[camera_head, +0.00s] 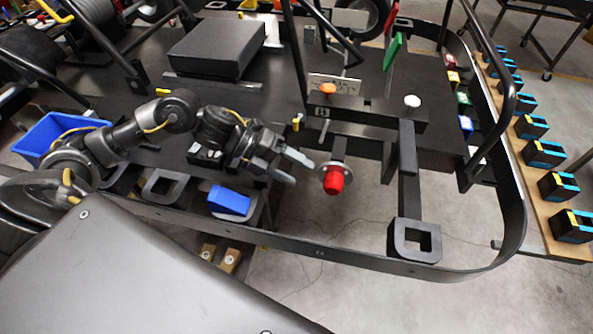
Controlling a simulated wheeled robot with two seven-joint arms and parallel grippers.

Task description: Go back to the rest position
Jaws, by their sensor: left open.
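My left gripper (296,167) reaches in from the left over the black kart frame (300,247). Its two pale fingers are apart and nothing shows between them. The fingertips are just left of a red cylindrical knob (333,180) on a round plate; I cannot tell whether they touch it. A blue block (229,201) lies below the gripper in the picture, on a black square part of the frame. My right gripper is not in view.
A blue bin (60,137) stands at the left behind my arm. A black box (217,50) sits on the deck at the back. Black tubes and a curved rail (518,185) surround the right side. A bench (540,180) with several black-and-blue items stands at the far right.

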